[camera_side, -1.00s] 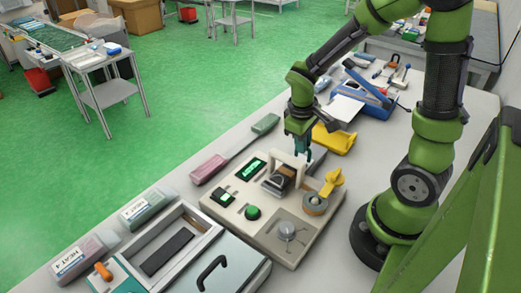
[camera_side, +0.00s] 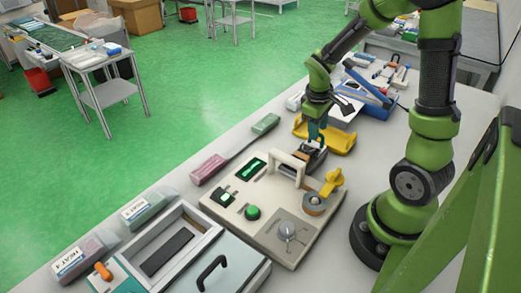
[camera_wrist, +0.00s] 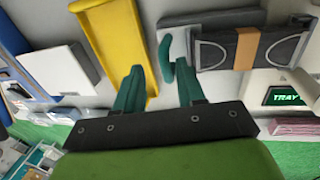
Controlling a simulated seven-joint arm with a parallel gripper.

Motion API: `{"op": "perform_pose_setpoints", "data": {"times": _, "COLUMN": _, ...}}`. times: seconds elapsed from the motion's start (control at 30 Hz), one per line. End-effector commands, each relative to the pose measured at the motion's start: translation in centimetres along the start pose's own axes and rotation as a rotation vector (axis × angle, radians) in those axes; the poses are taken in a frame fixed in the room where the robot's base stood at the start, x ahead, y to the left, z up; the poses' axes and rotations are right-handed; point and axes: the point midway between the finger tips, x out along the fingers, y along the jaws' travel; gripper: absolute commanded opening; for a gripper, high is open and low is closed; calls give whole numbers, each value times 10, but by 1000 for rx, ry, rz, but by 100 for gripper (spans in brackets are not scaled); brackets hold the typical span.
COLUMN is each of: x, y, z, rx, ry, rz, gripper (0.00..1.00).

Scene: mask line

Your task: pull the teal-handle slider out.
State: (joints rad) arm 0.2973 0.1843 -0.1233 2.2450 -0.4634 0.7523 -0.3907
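The teal handle (camera_wrist: 166,60) of the slider shows in the wrist view at the end of a pale slide plate (camera_wrist: 212,19). A dark grey stack with a tan band (camera_wrist: 246,48) sits on the slider. In the side view this stack (camera_side: 316,160) is at the far right of the white arch (camera_side: 288,165), and the slider extends toward the yellow tray. My gripper (camera_side: 317,138) is low over the slider's outer end. In the wrist view my gripper (camera_wrist: 158,85) has its teal fingers apart, with the handle between and ahead of them, nearer the right finger.
The beige machine (camera_side: 240,190) carries a green display, a green button and a yellow lever (camera_side: 332,182). A yellow tray (camera_side: 330,138) lies just beyond the slider, with a blue toolbox (camera_side: 372,98) behind it. A pink case (camera_side: 208,168) lies left of the machine.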

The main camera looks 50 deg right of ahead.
Motion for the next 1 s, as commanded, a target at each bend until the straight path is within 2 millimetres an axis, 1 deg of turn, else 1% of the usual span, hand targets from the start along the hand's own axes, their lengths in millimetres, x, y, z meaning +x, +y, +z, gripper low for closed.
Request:
{"op": "perform_pose_setpoints", "data": {"times": 0.23, "x": -1, "y": -2, "z": 0, "rx": -2, "ry": -2, "rz": -3, "gripper": 39}}
{"op": "perform_pose_setpoints", "data": {"times": 0.37, "x": -9, "y": -2, "z": 0, "rx": -2, "ry": 1, "rz": -2, "gripper": 39}}
{"op": "perform_pose_setpoints", "data": {"times": 0.47, "x": -25, "y": -2, "z": -1, "rx": -2, "ry": 4, "rz": -1, "gripper": 39}}
{"op": "perform_pose_setpoints", "data": {"times": 0.57, "x": -47, "y": -2, "z": -1, "rx": -2, "ry": 6, "rz": -1, "gripper": 39}}
{"op": "perform_pose_setpoints", "data": {"times": 0.8, "x": -107, "y": -2, "z": -1, "rx": -2, "ry": 5, "rz": -1, "gripper": 39}}
{"op": "perform_pose_setpoints", "data": {"times": 0.9, "x": -129, "y": -1, "z": -1, "rx": -2, "ry": 4, "rz": -1, "gripper": 39}}
{"op": "perform_pose_setpoints", "data": {"times": 1.0, "x": -146, "y": -1, "z": 0, "rx": -1, "ry": 3, "rz": -1, "gripper": 39}}
